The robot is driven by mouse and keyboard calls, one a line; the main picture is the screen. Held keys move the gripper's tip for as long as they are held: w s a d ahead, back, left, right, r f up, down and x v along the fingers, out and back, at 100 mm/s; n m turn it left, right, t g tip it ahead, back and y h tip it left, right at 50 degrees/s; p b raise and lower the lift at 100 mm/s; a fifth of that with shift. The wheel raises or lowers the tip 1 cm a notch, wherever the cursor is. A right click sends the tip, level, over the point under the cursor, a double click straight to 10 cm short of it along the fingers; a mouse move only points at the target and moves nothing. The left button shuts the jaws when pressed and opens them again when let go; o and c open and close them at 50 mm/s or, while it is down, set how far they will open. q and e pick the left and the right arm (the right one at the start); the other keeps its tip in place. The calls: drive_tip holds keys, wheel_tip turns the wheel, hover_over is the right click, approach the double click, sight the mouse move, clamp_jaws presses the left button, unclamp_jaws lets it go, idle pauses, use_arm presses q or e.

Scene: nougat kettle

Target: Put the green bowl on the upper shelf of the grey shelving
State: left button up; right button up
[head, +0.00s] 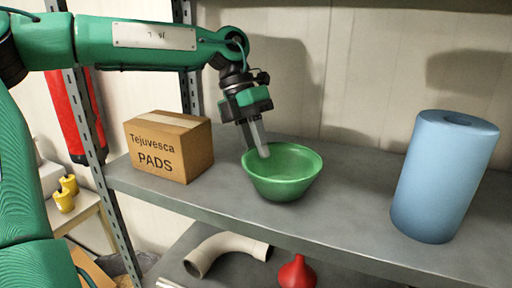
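The green bowl (283,185) is upright at the middle of the upper shelf (340,222) of the grey shelving, near its front edge. It is on the shelf or very close above it; I cannot tell whether a thin gap remains. My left gripper (257,149) comes down from above at the bowl's back left rim. Its fingers are close together, one inside the bowl and one outside, with the rim between them. The outer fingertip is partly hidden behind the rim. My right gripper is not in view.
A cardboard box (170,146) marked PADS stands left of the bowl, and a blue roll (444,178) stands to the right. Bare shelf lies between bowl and roll. A curved pipe (222,250) and a red object (297,273) are below. A perforated upright (98,165) stands left.

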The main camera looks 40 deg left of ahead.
use_arm(q)
drive_tip(key=b+v, duration=0.2)
drive_tip(key=v, duration=0.5)
idle(0.5)
